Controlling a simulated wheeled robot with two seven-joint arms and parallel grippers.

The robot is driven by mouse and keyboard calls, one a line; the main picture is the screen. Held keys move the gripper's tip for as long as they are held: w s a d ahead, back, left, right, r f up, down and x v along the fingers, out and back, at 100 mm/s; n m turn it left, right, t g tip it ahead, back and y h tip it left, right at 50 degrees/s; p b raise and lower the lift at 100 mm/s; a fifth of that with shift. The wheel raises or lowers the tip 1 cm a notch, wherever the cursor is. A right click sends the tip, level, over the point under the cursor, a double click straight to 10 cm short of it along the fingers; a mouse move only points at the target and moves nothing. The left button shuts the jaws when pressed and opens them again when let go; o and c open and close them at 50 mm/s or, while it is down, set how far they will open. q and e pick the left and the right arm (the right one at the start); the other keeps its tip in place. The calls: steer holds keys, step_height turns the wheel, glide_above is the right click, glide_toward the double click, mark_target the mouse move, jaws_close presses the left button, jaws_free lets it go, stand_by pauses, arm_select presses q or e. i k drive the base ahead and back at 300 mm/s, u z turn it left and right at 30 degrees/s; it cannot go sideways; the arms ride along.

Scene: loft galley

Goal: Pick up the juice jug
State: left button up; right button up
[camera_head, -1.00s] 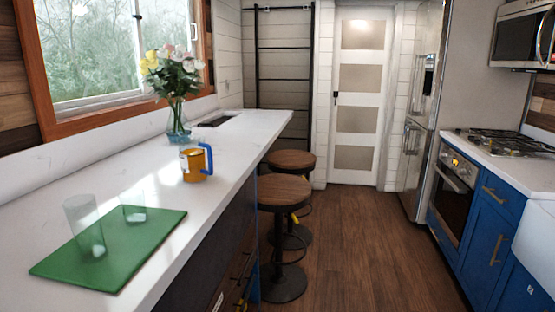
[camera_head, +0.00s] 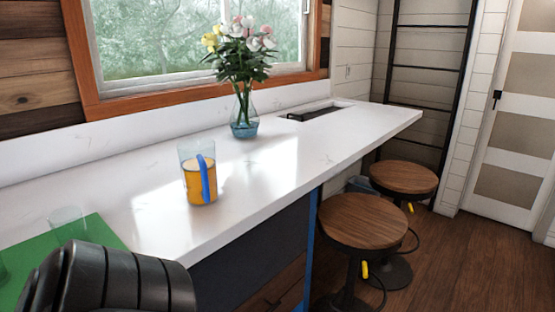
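The juice jug (camera_head: 200,184) stands upright on the white counter (camera_head: 140,210), near its front edge. It is clear at the top with orange juice below, and its blue handle faces toward me and slightly right. A dark, ribbed part of my own arm shows at the bottom left, in front of the counter and well short of the jug. No gripper fingers are visible in the head view. Nothing touches the jug.
A glass vase of flowers (camera_head: 244,122) stands behind the jug to the right. A green board (camera_head: 100,232) with a clear glass (camera_head: 66,226) lies at left, partly hidden by my arm. Two wooden stools (camera_head: 362,220) (camera_head: 404,178) stand along the counter's right side.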

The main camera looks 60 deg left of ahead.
mark_target(197, 155)
steer(key=i, duration=1)
steer(key=u, duration=3.2)
